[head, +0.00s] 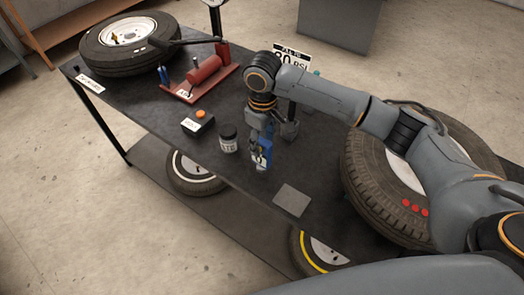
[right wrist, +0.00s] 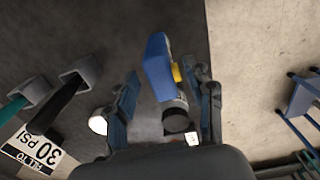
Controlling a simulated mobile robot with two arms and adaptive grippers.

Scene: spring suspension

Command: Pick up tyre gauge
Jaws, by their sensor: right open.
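The tyre gauge appears to be the blue piece with a yellow button (right wrist: 157,66) in the right wrist view. It lies between the two fingers of my right gripper (right wrist: 168,100), with a gap visible on the finger sides. In the head view the blue gauge (head: 265,158) shows at the fingertips of my right gripper (head: 262,148), which points down over the dark bench; the gripper partly hides it. The right gripper is open around or just above the gauge; I cannot tell the exact height. My left gripper is not in view.
A dark jar (head: 229,139) stands just left of the gripper, with a black box with an orange button (head: 198,124) beyond. A grey square pad (head: 292,200) lies near the front edge. A tyre (head: 131,44), red tool (head: 205,76) and 30 PSI sign (head: 292,56) stand farther back.

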